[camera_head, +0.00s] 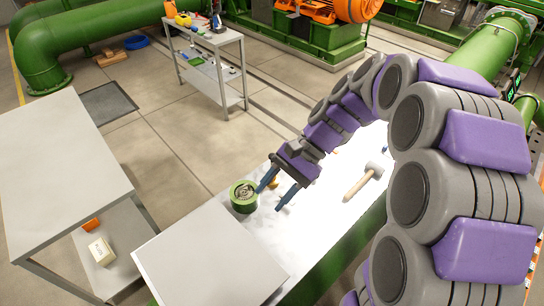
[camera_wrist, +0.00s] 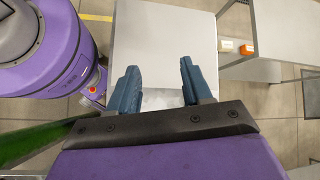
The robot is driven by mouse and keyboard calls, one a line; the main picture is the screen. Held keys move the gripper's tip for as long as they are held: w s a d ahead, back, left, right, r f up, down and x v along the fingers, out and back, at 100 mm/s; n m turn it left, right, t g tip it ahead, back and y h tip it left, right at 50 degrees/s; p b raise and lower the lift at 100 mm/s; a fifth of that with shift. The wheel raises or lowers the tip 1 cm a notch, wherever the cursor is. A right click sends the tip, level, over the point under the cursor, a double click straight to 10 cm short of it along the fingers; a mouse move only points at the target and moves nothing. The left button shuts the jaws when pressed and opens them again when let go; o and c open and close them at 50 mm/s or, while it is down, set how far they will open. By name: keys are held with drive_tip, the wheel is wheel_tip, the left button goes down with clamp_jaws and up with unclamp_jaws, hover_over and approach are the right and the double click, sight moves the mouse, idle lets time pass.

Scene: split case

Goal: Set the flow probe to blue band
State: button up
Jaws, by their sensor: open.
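My gripper (camera_head: 277,190) is open, its two blue fingers apart with nothing between them. It is above the white bench top, just right of a short green cylinder (camera_head: 243,196) with a dark and metallic inside. In the wrist view my gripper (camera_wrist: 160,68) points toward a plain grey panel, and no small object shows between the fingers. I cannot tell which thing is the flow probe, and no blue band can be made out. A small yellowish thing beside the gripper is mostly hidden behind it.
A wooden-handled mallet (camera_head: 357,187) lies on the white bench (camera_head: 318,228). A grey flat top (camera_head: 205,262) stands at the near end. A grey shelf table (camera_head: 60,165) is at left, with a white box (camera_head: 101,251) below. A tool cart (camera_head: 205,52) stands farther back.

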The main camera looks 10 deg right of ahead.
drive_tip(key=w+d+f+m+t+y+b, duration=0.1)
drive_tip(key=w+d+f+m+y, duration=0.2)
drive_tip(key=w, duration=0.5)
drive_tip(key=w+d+f+m+t+y, duration=0.1)
drive_tip(key=w+d+f+m+y, duration=0.2)
drive_tip(key=w, duration=0.6)
drive_tip(key=w+d+f+m+t+y, duration=0.2)
drive_tip(key=w+d+f+m, duration=0.15)
drive_tip(key=d, duration=0.25)
drive_tip(key=m+t+y+b, duration=0.1)
drive_tip(key=m+t+y, duration=0.1)
drive_tip(key=m+t, duration=0.1)
approach(272, 155)
drive_tip(key=a+b, duration=0.1)
drive_tip(key=a, duration=0.2)
drive_tip(key=w+a+b, duration=0.1)
drive_tip(key=a, duration=0.2)
drive_tip(key=a+b, duration=0.1)
drive_tip(key=a, duration=0.2)
drive_tip(key=shift+w+a+r, duration=0.1)
drive_tip(key=shift+w+a, duration=0.2)
drive_tip(key=shift+a, duration=0.1)
clamp_jaws()
